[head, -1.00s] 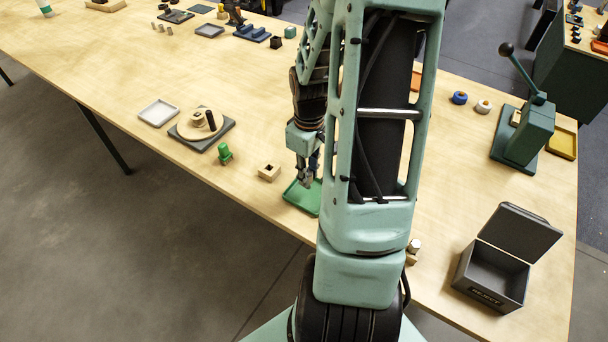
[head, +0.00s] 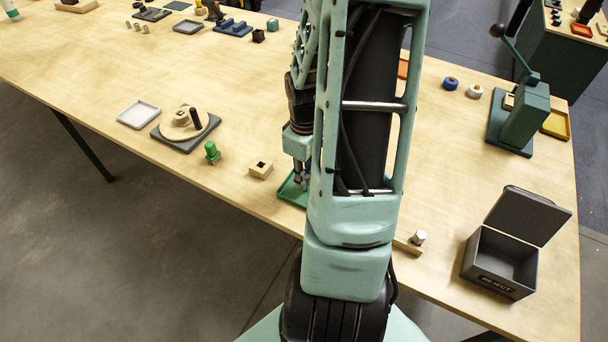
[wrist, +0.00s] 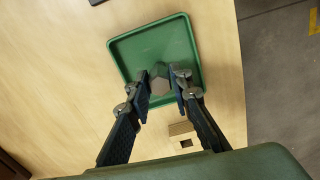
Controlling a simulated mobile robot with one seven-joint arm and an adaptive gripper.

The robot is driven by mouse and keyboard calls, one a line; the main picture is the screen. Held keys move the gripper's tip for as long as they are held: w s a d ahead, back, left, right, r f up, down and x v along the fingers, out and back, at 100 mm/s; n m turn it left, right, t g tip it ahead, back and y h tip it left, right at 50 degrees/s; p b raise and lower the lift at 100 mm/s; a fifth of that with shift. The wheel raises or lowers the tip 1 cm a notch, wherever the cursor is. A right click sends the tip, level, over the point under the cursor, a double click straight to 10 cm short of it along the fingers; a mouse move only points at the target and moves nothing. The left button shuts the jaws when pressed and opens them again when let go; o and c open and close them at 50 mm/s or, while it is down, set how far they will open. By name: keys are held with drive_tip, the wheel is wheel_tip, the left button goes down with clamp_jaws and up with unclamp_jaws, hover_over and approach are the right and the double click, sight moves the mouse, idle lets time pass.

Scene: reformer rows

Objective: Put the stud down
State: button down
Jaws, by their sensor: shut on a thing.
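The stud (wrist: 159,86) shows in the wrist view as a small grey-brown, hexagon-ended piece between my fingertips. My gripper (wrist: 161,92) is shut on it, with one dark finger on each side. I cannot tell whether the stud touches the tray floor. In the head view my gripper (head: 299,182) points down at the green tray (head: 290,197); my arm hides part of the tray, and the stud cannot be made out there.
A wooden block with a square hole (head: 260,170) stands left of the tray, with a green knobbed piece (head: 212,153) farther left. A metal piece (head: 418,238) sits on a wooden strip right of my arm. The grey reject box (head: 497,277) stands open at the right.

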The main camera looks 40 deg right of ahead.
drive_tip(key=c, duration=1.7)
unclamp_jaws()
drive_tip(key=shift+c, duration=0.2)
wheel_tip(320, 180, up, 12)
drive_tip(key=p, duration=0.1)
drive_tip(key=shift+p, duration=0.35)
drive_tip(key=shift+r, duration=0.1)
